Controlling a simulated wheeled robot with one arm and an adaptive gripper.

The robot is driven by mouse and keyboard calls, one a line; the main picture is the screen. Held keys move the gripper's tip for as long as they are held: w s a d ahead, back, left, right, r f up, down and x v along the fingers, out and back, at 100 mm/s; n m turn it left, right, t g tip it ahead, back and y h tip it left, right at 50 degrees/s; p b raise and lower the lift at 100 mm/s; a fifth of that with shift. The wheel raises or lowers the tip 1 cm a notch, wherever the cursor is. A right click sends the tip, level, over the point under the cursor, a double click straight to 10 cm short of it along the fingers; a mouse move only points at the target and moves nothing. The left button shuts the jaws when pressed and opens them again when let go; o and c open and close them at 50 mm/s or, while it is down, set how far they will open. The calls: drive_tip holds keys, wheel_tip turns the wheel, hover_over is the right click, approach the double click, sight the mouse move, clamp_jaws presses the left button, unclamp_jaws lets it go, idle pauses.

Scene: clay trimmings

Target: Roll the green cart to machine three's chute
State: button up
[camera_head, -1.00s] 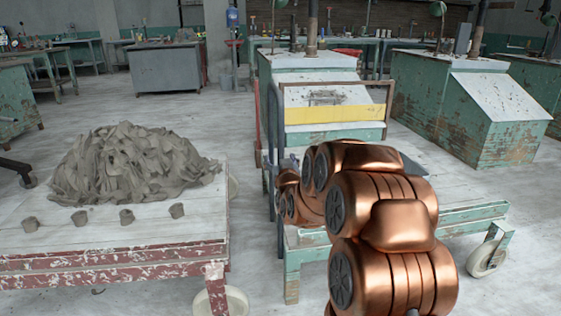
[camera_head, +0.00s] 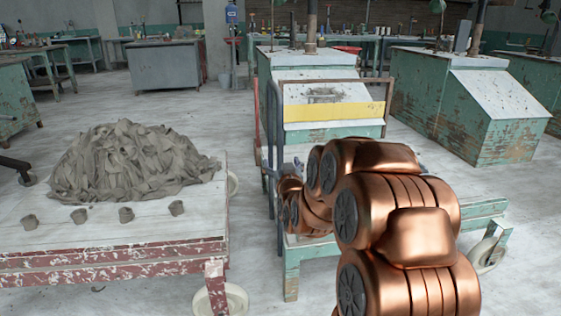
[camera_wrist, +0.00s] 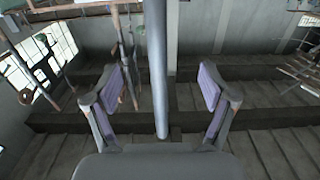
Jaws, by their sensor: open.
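The green cart (camera_head: 302,253) stands at centre right, with chipped green rails, a pale top and a caster at the right; my copper arm hides much of it. A blue-grey upright bar (camera_head: 272,125) rises at its left end. In the wrist view my gripper (camera_wrist: 162,82) is open, its two purple-padded fingers spread. A grey bar (camera_wrist: 157,50) stands upright between them in the picture, with space on both sides; I cannot tell its depth. A green machine (camera_head: 335,105) with a sloped white front and yellow band stands behind the cart; I read no number.
A red cart (camera_head: 120,262) with a heap of clay trimmings (camera_head: 125,165) and several small clay pieces stands close on the left. Another green machine (camera_head: 470,120) is at back right. Open floor lies between the red cart and the back-left benches.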

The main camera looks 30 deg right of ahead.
drive_tip(key=shift+v, duration=1.4)
drive_tip(key=shift+b+v, duration=1.05)
drive_tip(key=shift+b, duration=0.2)
drive_tip(key=shift+r, duration=0.1)
